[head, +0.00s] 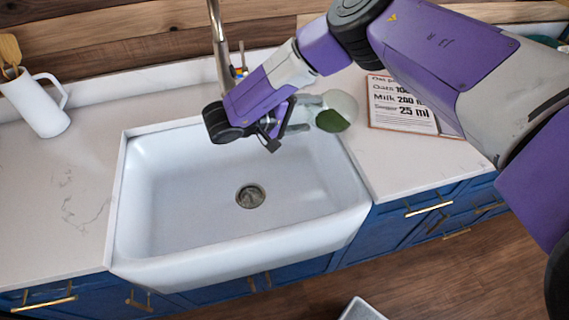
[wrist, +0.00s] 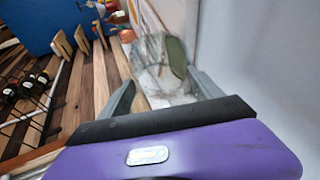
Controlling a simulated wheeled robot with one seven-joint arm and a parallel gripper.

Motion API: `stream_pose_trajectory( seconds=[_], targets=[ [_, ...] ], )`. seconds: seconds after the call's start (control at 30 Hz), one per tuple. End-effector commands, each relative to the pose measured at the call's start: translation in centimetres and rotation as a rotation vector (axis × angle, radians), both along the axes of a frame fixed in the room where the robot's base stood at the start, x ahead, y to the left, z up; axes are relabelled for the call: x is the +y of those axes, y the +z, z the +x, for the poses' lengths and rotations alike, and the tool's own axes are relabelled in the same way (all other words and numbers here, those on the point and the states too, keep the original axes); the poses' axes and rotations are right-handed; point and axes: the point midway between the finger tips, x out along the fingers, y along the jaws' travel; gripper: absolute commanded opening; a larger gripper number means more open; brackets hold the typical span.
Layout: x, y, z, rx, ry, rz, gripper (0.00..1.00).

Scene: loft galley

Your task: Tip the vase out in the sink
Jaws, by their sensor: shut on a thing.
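The vase (head: 341,104) is pale and see-through, with a dark green patch at its lower end. It lies tilted at the right rim of the white sink (head: 145,185), beyond my gripper (head: 297,112). My gripper is shut on the vase and holds it over the sink's back right part. In the wrist view the vase (wrist: 158,62) sits between the two fingers (wrist: 163,92), with the green area (wrist: 177,57) at its right. The sink basin looks empty, and its drain (head: 250,196) is bare. Whether anything leaves the vase cannot be seen.
A faucet (head: 219,45) rises behind the sink, close to my wrist. A white pitcher (head: 36,103) with wooden utensils stands at the left. A printed recipe board (head: 402,106) lies on the right counter. The left counter (head: 60,190) has free room.

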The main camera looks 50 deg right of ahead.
Motion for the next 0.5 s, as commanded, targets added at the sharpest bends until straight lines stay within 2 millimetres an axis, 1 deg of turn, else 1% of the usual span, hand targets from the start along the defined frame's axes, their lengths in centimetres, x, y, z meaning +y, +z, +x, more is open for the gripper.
stream_pose_trajectory(
  seconds=[0.5],
  targets=[
    [0.25, -1.07, 0.13, 0.019, -0.001, -0.073, 0.01]
  ],
)
